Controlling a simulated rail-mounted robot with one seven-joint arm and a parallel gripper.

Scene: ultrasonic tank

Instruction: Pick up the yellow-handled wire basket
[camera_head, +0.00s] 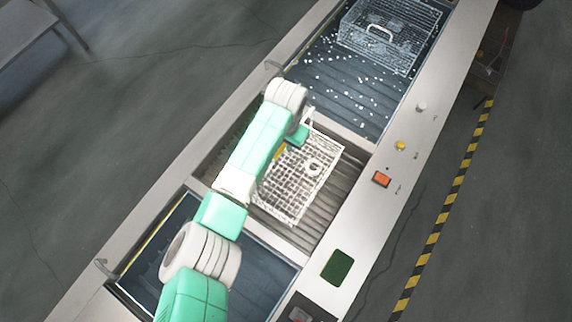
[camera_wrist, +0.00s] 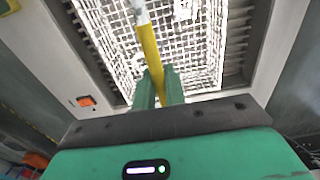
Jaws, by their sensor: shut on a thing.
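The yellow-handled wire basket (camera_head: 298,186) is a white mesh basket in the middle bay of the long tank unit. Its yellow handle (camera_wrist: 149,62) runs upright through the wrist view, and a bit of it shows beside my arm in the head view. My gripper (camera_wrist: 158,84) is shut on the handle, with its green fingers on either side of it. The mesh (camera_wrist: 205,50) shows behind the handle in the wrist view. My arm hides part of the basket in the head view. I cannot tell whether the basket touches the bay floor.
A second wire basket (camera_head: 392,36) with a pale handle sits in the far bay, which holds liquid with white bubbles. A near bay (camera_head: 262,282) lies under my arm. An orange button (camera_head: 382,179), a yellow knob (camera_head: 400,145) and a green screen (camera_head: 337,267) are on the right rim.

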